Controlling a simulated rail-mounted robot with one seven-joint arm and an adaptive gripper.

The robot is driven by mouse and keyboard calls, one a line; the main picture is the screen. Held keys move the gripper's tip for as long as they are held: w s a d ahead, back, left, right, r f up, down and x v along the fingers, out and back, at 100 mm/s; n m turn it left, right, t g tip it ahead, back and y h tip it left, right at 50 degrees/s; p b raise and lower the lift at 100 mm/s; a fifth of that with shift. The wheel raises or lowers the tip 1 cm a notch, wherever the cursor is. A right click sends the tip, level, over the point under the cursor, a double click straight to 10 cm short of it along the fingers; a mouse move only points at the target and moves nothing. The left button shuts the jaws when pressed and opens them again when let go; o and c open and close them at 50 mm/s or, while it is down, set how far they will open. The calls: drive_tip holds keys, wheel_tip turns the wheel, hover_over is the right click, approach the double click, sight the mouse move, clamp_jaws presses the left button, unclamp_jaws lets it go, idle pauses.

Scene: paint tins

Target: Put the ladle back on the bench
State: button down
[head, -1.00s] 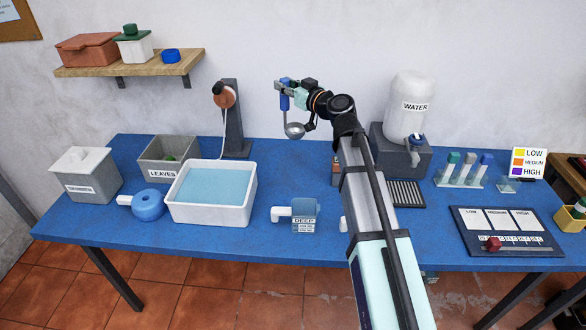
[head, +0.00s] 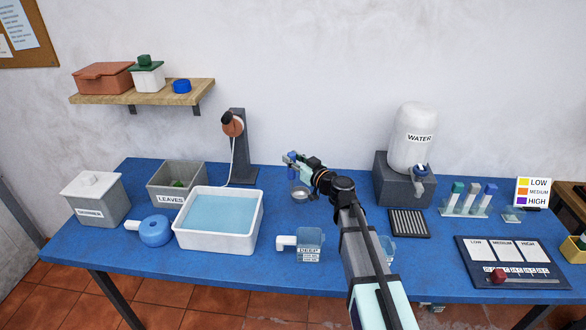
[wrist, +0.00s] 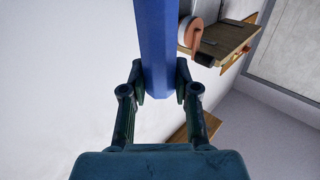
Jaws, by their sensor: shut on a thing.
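The ladle has a blue handle (wrist: 155,45) and a grey bowl (head: 300,194). My gripper (head: 291,160) is shut on the handle; in the wrist view the handle runs up between the two fingers (wrist: 160,82). In the head view the ladle hangs upright with its bowl low over the blue bench (head: 345,182), behind the DEEP jug. I cannot tell whether the bowl touches the bench. My gripper and arm partly hide the handle.
A white basin of blue liquid (head: 257,230) stands to the left, and the blue-and-white DEEP jug (head: 309,240) stands in front. A dark stand (head: 243,150) is behind left. The WATER dispenser (head: 402,185) and a ribbed dark mat (head: 409,223) are to the right.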

sight(294, 170)
drive_tip(key=shift+f+b, duration=0.4)
drive_tip(key=shift+f, duration=1.75)
drive_tip(key=c, duration=0.9)
unclamp_jaws()
drive_tip(key=shift+p, duration=1)
drive_tip(key=b+v, duration=0.2)
drive_tip(key=v, duration=0.1)
drive_tip(key=shift+s+f, duration=0.15)
drive_tip(key=shift+f, duration=0.25)
drive_tip(key=shift+r+b+v, duration=0.2)
drive_tip(key=shift+b+v, duration=1.35)
drive_tip(key=shift+v, duration=2)
drive_tip(key=shift+r+b+v, duration=0.2)
drive_tip(key=shift+b+v, duration=1.35)
drive_tip(key=shift+v, duration=2)
